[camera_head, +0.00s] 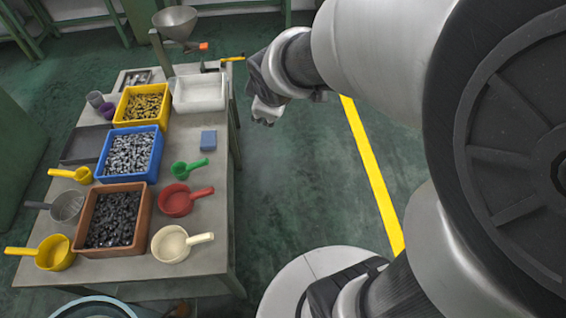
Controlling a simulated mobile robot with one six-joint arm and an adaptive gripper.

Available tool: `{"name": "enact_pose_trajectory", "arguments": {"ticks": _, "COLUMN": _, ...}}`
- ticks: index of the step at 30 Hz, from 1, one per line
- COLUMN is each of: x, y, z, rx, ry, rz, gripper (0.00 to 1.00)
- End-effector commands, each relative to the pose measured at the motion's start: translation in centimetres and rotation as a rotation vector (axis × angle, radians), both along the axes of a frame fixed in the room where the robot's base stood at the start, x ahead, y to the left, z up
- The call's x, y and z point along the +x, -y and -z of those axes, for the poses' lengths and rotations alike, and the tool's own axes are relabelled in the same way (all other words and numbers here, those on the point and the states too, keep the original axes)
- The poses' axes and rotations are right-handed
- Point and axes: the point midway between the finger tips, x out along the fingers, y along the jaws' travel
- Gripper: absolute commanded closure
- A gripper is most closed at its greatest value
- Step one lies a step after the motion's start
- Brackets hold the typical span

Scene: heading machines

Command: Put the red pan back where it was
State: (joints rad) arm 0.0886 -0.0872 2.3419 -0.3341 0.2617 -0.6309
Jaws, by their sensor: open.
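The red pan (176,200) rests on the table, with its handle pointing right toward the table's right edge. It sits to the right of the brown bin, below the green scoop and above the cream pan. My gripper (266,118) is open and empty, in the air past the table's right edge. It is up and to the right of the red pan and well apart from it. Its fingers are small and partly hidden in this view.
The table (212,262) holds a yellow bin (119,117), a blue bin (100,171) and a brown bin (79,232). A cream pan (170,245), a green scoop (181,170), a blue block (208,140) and a white tray (197,108) stand along the right side. Green floor lies beyond.

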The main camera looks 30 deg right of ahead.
Motion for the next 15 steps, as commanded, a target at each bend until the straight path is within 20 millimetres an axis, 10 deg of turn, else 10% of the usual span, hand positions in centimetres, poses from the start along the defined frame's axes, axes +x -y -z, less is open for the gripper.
{"name": "enact_pose_trajectory", "arguments": {"ticks": 9, "x": -15.7, "y": -3.7, "z": -4.2, "rx": 0.4, "ry": -0.078, "rz": 0.529, "gripper": 0.59}}
{"name": "enact_pose_trajectory", "arguments": {"ticks": 15, "x": -20.9, "y": -5.6, "z": -4.0, "rx": 0.531, "ry": -0.135, "rz": 0.68, "gripper": 0.59}}
